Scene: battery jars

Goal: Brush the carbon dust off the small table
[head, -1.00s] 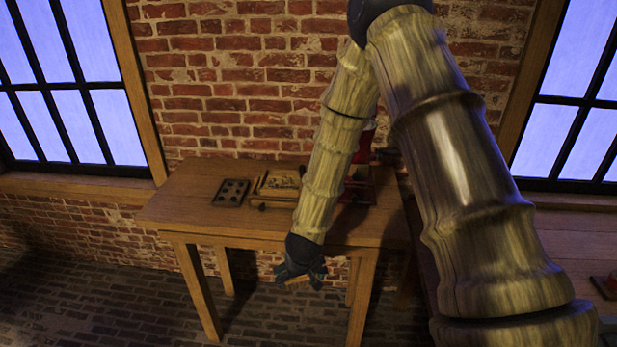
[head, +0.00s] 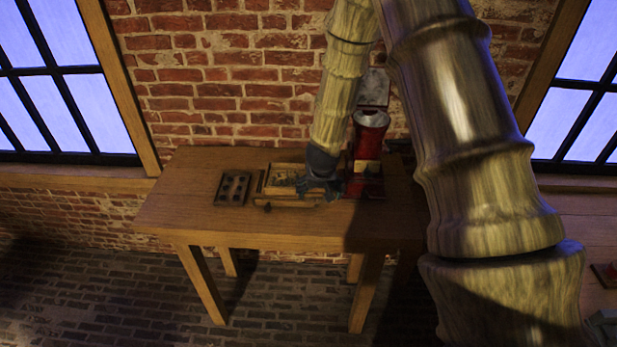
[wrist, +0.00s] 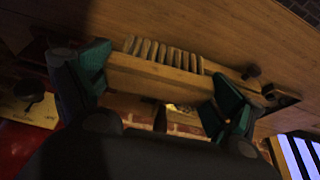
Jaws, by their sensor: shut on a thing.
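The small wooden table (head: 215,225) stands against the brick wall in the head view. The bare tabletop (wrist: 215,25) lies beyond the brush. I cannot tell whether the tufts touch it. In the head view the brush is hidden or too small to make out. No carbon dust can be told apart on the dim tabletop.
A dark plate with round holes (head: 232,188) lies left of the tray. A small dark knob-like thing (head: 267,207) is at the tray's front. A red apparatus (head: 368,140) stands right of my gripper. The table's front and left parts are clear.

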